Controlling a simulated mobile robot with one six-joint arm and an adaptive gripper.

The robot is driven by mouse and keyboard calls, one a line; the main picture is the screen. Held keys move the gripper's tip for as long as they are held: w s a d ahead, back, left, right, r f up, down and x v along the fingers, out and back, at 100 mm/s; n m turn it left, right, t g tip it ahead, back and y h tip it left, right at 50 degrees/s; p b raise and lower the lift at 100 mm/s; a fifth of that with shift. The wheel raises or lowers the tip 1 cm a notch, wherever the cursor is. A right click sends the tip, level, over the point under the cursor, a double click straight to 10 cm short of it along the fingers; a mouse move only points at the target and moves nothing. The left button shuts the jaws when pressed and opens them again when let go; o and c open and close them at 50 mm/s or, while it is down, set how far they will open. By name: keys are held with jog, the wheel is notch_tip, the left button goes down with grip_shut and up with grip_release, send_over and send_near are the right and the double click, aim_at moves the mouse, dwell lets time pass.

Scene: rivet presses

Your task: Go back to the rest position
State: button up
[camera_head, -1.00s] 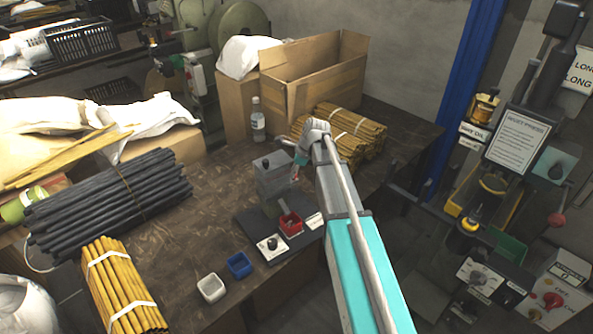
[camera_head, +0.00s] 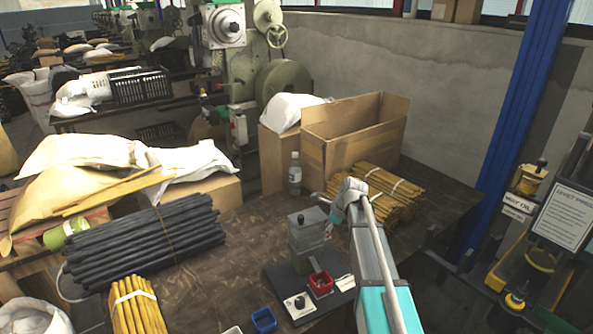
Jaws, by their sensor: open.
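My arm reaches in from the bottom right, its grey wrist bent over the table. My gripper (camera_head: 329,233) shows small and partly hidden by the wrist, beside a grey box-shaped device (camera_head: 306,232) with a black knob. It is open, and I see nothing held in it.
A blue bin (camera_head: 263,320) is at the bottom edge. Black rods (camera_head: 145,242), yellow rod bundles (camera_head: 388,196), a bottle (camera_head: 295,174) and a cardboard box (camera_head: 345,140) crowd the table (camera_head: 226,262). A blue post (camera_head: 508,130) stands right.

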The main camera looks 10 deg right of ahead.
jog(key=shift+s, duration=0.1)
jog(key=s+a+r+n+g+h+p, duration=0.1)
jog(key=s+r+n+h+p, duration=0.1)
jog(key=s+n, duration=0.9)
jog(key=s+a+r+n+h+p, duration=0.1)
jog(key=s+r+n+h+p, duration=0.1)
jog(key=s+n, duration=0.9)
jog(key=shift+s+a+r+n+g+p, duration=0.15)
jog(key=shift+s+r+n+g+p, duration=0.4)
jog(key=shift+s+p, duration=0.7)
jog(key=shift+w+r, duration=0.15)
